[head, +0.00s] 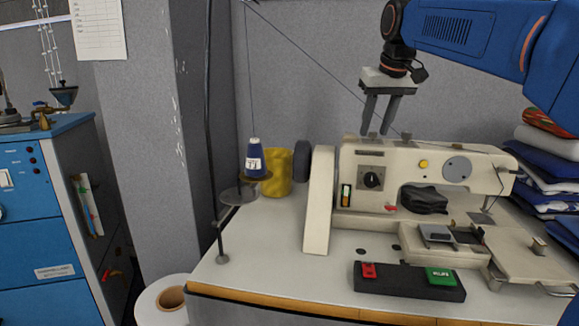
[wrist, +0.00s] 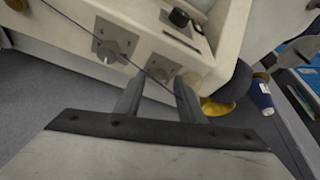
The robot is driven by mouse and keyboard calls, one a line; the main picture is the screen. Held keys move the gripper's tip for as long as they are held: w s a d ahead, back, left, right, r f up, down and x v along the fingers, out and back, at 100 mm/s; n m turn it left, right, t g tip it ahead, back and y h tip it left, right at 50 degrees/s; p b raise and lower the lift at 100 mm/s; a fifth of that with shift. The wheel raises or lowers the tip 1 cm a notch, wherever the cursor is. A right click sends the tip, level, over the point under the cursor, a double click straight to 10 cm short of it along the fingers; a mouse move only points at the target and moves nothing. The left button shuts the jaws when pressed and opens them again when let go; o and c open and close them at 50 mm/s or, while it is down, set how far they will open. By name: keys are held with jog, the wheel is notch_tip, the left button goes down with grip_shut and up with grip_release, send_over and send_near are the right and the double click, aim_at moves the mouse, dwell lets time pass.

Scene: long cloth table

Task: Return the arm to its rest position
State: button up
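My gripper (head: 380,128) points down above the left part of the top of the cream sewing machine (head: 431,165), in front of the grey wall. Its two dark fingers stand apart with nothing held between them. In the wrist view the gripper (wrist: 158,85) also shows a clear gap between its fingers, with the machine's body (wrist: 212,75) beyond. A thin dark thread crosses the view near the fingers; I cannot tell whether it touches them. My blue arm reaches in from the upper right.
A blue thread cone (head: 254,160) stands on a stand at the table's left, near a yellow cone (head: 279,174). Its thread slopes down past my gripper. A black box with red and green buttons (head: 410,282) is in front. Folded cloth (head: 548,165) is stacked at right, below my arm.

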jog(key=shift+a+m+h, duration=0.2)
jog(key=shift+m+h, duration=0.3)
jog(key=shift+m, duration=0.9)
jog(key=shift+a+m+h, duration=0.15)
jog(key=shift+m+h, duration=0.35)
jog(key=shift+m, duration=1.3)
